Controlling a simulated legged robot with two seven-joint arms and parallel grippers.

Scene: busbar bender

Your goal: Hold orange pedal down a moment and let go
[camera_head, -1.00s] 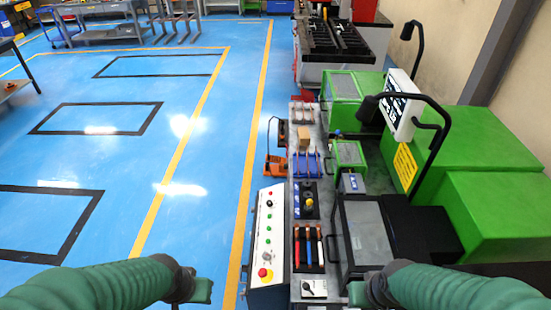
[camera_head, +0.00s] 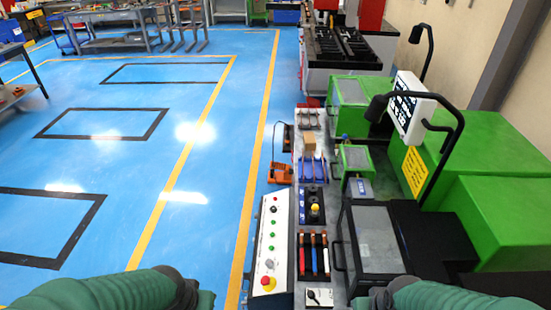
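The orange pedal (camera_head: 280,173) sits on the blue floor, left of the bench and beyond the sloped control panel. A thin dark cable or bar rises behind it. My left gripper (camera_head: 205,300) is at the bottom edge, left of the control panel and well short of the pedal. My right gripper (camera_head: 362,303) is at the bottom edge, over the near end of the bench. Both are partly cut off and their fingers are too unclear to tell open from shut. Neither touches the pedal.
The control panel (camera_head: 270,245) with coloured buttons stands along the bench's left side. The bench holds tool racks (camera_head: 313,255) and a black-framed screen guard (camera_head: 375,240). Green machine housings (camera_head: 495,225) fill the right. Blue floor (camera_head: 205,225) is open on the left.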

